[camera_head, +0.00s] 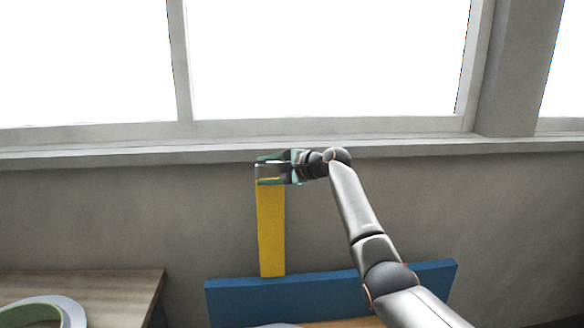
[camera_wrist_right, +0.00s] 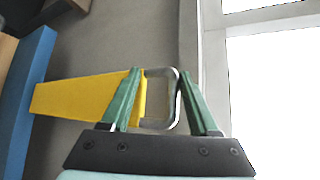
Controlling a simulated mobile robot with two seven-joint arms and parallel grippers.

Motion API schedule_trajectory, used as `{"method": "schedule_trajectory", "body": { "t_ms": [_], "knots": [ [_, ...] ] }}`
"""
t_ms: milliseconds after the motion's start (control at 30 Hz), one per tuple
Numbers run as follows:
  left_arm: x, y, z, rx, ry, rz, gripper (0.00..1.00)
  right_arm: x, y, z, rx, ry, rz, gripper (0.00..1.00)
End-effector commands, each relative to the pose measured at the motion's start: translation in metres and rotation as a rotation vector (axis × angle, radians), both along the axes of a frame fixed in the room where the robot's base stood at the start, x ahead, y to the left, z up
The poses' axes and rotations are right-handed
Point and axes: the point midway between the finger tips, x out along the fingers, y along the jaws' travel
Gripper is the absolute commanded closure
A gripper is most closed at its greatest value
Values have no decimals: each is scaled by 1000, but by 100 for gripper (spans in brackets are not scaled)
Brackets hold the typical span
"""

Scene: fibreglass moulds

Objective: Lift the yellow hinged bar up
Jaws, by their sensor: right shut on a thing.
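The yellow hinged bar (camera_head: 271,230) stands upright, its lower end at the blue board (camera_head: 240,297). A grey metal loop handle (camera_wrist_right: 174,98) is at the bar's upper end. My right gripper (camera_head: 268,171) is at the top of the bar, reaching in from the right. The hinge itself is not clear to see. My left gripper is not in view.
A wooden table (camera_head: 110,288) with a pale ring-shaped object (camera_head: 70,311) is at the lower left. The grey wall (camera_head: 120,215) and window sill (camera_head: 120,157) are behind the bar. The space left of the bar is clear.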

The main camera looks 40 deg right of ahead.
Motion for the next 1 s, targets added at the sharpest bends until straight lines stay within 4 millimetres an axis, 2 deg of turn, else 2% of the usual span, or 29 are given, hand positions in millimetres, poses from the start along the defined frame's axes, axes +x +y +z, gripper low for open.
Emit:
{"method": "schedule_trajectory", "body": {
  "t_ms": [33,500,700,1000],
  "knots": [
    [0,0,-4,0,0,0,34,-9,-10,-4,-10,7,-15,53],
    [0,0,-20,1,0,-1,34,-74,-26,29,-10,-13,-14,53],
    [0,0,-22,1,0,-1,34,-86,-29,36,-7,-15,-12,53],
    [0,0,-22,1,0,-1,34,-87,-29,37,-7,-17,-12,53]
  ]
}}
